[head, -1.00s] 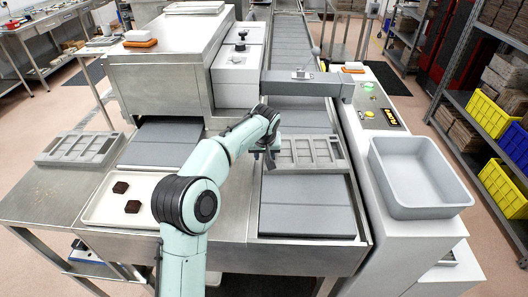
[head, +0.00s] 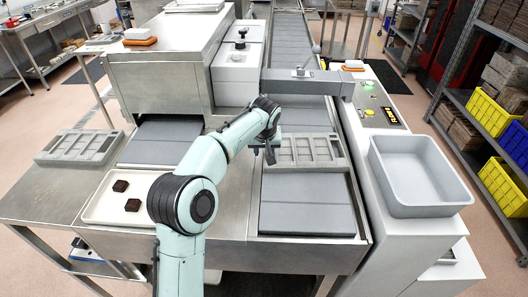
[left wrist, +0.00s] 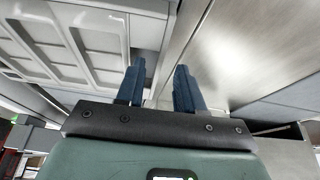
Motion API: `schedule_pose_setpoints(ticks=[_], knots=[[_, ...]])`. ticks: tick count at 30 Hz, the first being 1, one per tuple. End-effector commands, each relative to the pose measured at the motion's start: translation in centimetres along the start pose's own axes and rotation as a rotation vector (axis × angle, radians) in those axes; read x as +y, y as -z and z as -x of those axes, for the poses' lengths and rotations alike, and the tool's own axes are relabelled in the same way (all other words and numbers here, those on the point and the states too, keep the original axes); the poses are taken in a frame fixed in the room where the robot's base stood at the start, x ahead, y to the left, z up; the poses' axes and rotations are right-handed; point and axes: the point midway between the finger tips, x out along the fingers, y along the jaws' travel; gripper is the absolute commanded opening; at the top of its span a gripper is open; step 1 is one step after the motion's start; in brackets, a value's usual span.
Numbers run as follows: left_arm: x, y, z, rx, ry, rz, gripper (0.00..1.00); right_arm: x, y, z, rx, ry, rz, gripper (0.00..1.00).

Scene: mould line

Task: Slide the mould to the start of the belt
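A grey mould (head: 312,149) with several rectangular cavities lies flat across the near part of the right-hand belt lane (head: 305,205). My left gripper (head: 268,150) is at the mould's left end, low over the lane's left edge. In the left wrist view the two blue fingers (left wrist: 158,88) stand apart with nothing clearly held between them. The mould (left wrist: 85,45) fills the upper left there, beside the left finger; whether they touch I cannot tell. My right gripper is not in view.
A second grey mould (head: 78,147) lies on the left steel table. A white tray (head: 105,200) holds two dark brown pieces. A grey bin (head: 415,170) stands right of the lane. A grey crossbar (head: 300,82) spans the lane beyond the mould.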

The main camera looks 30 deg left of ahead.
Motion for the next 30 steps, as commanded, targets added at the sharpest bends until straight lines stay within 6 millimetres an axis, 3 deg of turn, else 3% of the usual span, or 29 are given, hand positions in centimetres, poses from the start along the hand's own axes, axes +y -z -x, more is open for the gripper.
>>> schedule_pose_setpoints(ticks=[6,13,19,30], knots=[[0.1,0.1,5.3,0.005,-0.004,-0.001,0.37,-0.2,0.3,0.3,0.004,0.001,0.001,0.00],[0.1,0.1,9.6,0.004,-0.004,-0.001,0.37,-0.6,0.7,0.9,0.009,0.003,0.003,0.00],[0.0,0.0,11.1,0.001,-0.001,-0.001,0.37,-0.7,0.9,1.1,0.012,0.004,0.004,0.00],[0.0,0.0,11.2,0.001,-0.001,-0.001,0.37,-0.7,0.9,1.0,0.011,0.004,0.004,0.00]])
